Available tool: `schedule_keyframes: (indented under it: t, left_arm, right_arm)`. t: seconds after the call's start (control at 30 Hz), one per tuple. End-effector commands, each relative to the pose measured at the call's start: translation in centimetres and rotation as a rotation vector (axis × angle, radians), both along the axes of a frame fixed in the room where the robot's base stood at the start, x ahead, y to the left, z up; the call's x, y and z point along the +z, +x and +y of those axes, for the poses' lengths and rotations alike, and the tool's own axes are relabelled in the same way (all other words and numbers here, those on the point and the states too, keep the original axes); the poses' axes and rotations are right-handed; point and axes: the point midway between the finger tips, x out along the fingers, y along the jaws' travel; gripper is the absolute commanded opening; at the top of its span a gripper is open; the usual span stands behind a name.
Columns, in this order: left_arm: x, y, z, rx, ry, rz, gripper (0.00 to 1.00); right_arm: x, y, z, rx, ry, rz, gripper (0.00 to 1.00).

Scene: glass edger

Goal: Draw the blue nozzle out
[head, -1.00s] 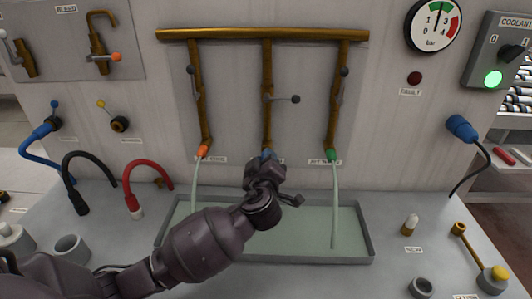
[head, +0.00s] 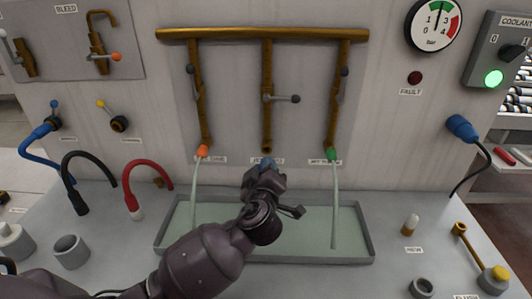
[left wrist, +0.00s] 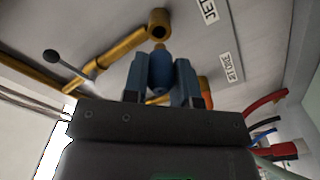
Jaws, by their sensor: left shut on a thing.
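The blue nozzle (head: 267,162) is between the fingers of my left gripper (head: 265,170), just below the middle brass pipe (head: 267,125). In the left wrist view the blue nozzle (left wrist: 160,70) sits between the two fingers of the left gripper (left wrist: 161,85), which are shut on it. The pipe's open round mouth (left wrist: 158,22) shows beyond the nozzle, with a small gap between them. Fingers hide part of the nozzle. My right gripper is not in view.
An orange nozzle (head: 203,151) and a green nozzle (head: 332,155) sit on the side pipes, each running a pale stream into the tray (head: 368,240). The middle pipe's lever (head: 285,99) points right. The coolant lamp (head: 493,79) glows green.

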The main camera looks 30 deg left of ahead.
Motion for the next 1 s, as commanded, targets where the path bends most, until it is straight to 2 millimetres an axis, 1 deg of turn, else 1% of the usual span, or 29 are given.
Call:
schedule_keyframes:
  t: [0.23, 0.33, 1.0]
  left_arm:
    - [0.0, 0.0, 0.0, 0.000, 0.000, 0.000, 0.00]
    - [0.0, -0.4, -0.2, -0.001, 0.000, 0.001, 0.00]
    - [-0.1, -5.2, -2.5, 0.001, -0.002, 0.001, 0.00]
  right_arm:
    - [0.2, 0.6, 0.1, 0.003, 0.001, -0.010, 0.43]
    - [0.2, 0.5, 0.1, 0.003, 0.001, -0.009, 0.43]
    - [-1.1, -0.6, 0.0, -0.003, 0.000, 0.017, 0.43]
